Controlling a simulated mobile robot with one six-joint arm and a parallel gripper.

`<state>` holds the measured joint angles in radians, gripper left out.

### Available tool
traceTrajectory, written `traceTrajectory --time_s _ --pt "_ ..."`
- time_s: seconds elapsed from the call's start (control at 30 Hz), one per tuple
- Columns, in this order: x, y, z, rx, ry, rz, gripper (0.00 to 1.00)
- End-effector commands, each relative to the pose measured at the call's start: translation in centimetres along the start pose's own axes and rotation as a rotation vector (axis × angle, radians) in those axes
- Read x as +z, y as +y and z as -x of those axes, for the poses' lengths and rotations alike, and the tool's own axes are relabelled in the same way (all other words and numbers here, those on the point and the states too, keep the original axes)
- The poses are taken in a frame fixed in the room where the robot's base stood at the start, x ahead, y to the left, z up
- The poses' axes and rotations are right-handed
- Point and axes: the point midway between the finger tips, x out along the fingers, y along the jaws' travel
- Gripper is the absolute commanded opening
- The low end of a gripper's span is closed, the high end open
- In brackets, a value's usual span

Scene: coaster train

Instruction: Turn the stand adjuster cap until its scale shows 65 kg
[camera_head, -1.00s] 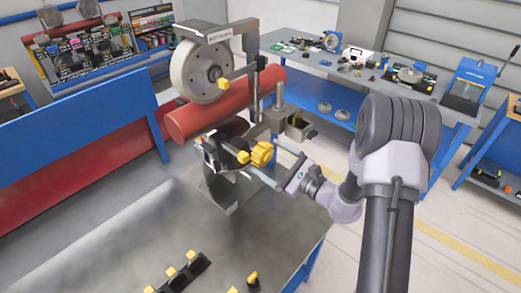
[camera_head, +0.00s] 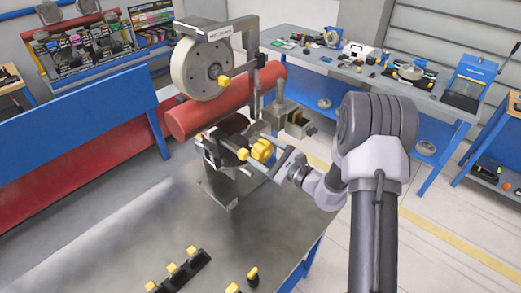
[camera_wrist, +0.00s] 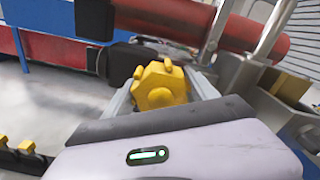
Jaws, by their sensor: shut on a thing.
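The stand (camera_head: 222,188) stands on the grey metal table and carries a large pale wheel (camera_head: 199,72) above a red tube. The yellow adjuster cap (camera_head: 262,150) sits on the stand's near side, and it also shows in the wrist view (camera_wrist: 160,86). My gripper (camera_head: 268,163) reaches the cap from the right. In the wrist view my gripper (camera_wrist: 162,95) has one finger on each side of the cap and is shut on it. The cap's scale cannot be read in either view.
The red tube (camera_head: 220,105) lies just above the cap. Several yellow-topped black pieces (camera_head: 178,270) stand at the table's front. A blue panel (camera_head: 80,130) is at the left, and a tool-covered bench (camera_head: 370,72) is behind. The table's left part is clear.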

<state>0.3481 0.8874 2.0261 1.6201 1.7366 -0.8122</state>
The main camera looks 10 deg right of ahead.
Motion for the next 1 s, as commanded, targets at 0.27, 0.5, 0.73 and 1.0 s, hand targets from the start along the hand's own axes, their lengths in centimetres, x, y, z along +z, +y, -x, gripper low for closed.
traceTrajectory --time_s 0.27,0.5,0.73,1.0 --pt "0.01 -0.02 0.0 0.001 0.0 -0.082 0.26" --pt "0.04 -0.12 0.0 0.001 0.0 -0.272 0.26" --pt "0.04 -0.2 0.0 0.001 0.0 -0.493 0.26" --pt "0.03 -0.27 0.01 0.002 0.001 -0.732 0.26"
